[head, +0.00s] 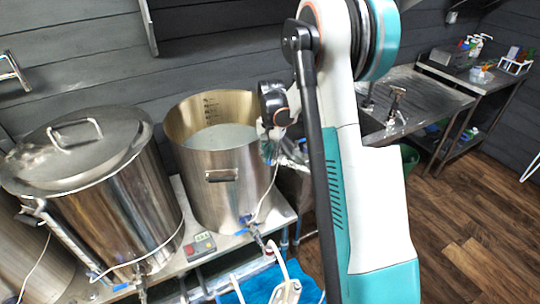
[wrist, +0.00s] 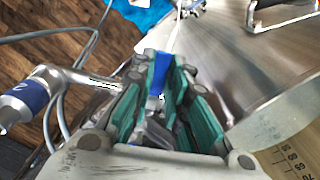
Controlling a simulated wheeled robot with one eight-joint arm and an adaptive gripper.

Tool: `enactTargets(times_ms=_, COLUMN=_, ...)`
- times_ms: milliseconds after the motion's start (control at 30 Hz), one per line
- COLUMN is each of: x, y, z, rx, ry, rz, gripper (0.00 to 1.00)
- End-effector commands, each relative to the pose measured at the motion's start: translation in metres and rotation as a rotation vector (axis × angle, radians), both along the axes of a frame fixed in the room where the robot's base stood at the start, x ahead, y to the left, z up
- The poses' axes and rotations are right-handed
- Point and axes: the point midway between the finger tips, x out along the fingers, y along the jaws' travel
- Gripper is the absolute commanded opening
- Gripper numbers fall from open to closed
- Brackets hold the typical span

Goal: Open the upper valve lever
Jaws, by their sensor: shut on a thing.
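The upper valve lever is a blue strip (wrist: 162,76) between the teal finger pads in the wrist view. My gripper (wrist: 163,92) is shut on it. Silver valve metal (wrist: 155,128) shows between the fingers, partly hidden by them. In the head view my gripper (head: 270,145) is at the upper right wall of the open steel kettle (head: 222,190). My arm hides much of the area behind it, and the lever's exact angle cannot be told there.
A lidded kettle (head: 115,205) stands to the left. A lower valve with a blue handle (head: 270,246) is at the open kettle's base. A silver pipe with a blue-banded fitting (wrist: 28,98) and grey cables lie beside my gripper. Wooden floor is clear at right.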

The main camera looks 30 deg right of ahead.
Motion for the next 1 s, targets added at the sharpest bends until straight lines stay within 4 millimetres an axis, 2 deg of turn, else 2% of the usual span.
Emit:
enactTargets(times_ms=600, x=-0.025, y=-0.028, z=-0.001, rx=0.001, ry=-0.001, rz=0.536, gripper=0.0)
enactTargets(times_ms=1000, x=-0.032, y=-0.053, z=0.0, rx=-0.001, ry=0.0, rz=0.915, gripper=0.0)
